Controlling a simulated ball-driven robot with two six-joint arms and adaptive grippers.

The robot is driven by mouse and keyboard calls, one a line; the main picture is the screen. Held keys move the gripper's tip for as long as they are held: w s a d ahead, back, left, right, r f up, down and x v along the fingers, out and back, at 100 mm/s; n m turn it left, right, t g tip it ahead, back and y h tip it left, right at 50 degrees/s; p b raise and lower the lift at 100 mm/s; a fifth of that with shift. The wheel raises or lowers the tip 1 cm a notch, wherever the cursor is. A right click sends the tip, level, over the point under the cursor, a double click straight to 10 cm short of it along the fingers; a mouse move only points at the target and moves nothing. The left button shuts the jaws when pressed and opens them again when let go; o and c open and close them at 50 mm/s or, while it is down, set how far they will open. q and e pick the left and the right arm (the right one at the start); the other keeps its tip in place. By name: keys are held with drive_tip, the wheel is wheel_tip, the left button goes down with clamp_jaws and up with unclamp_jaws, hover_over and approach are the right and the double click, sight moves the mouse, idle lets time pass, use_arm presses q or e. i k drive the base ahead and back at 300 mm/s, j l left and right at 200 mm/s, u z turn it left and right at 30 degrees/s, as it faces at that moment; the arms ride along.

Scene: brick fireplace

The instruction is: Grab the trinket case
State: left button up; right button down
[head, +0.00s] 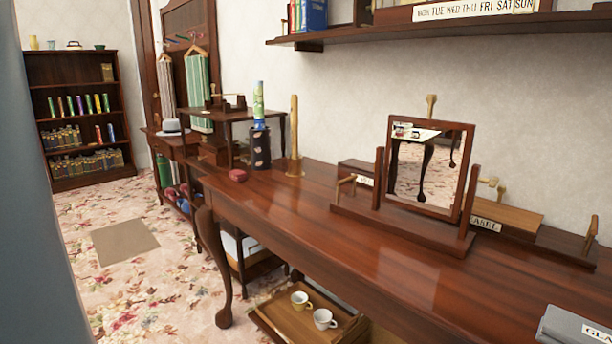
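I cannot tell for sure which thing is the trinket case. A small dark red rounded item (238,175) sits near the far end of the long wooden table. A grey box (575,326) with a partly cut-off label lies at the lower right corner of the view. A wooden box (507,217) with a label stands behind the table mirror, partly hidden. Another labelled box (358,172) is also partly hidden by the mirror. Neither of my grippers is in view.
The table mirror (423,167) stands on the long table (330,240), whose front middle is clear. A wooden post (294,135) stands near the red item. Below, a tray (290,333) holds two cups. A shelf (430,30) hangs above. Open carpet lies left.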

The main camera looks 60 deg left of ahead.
sight(237, 175)
drive_tip(key=u, duration=2.25)
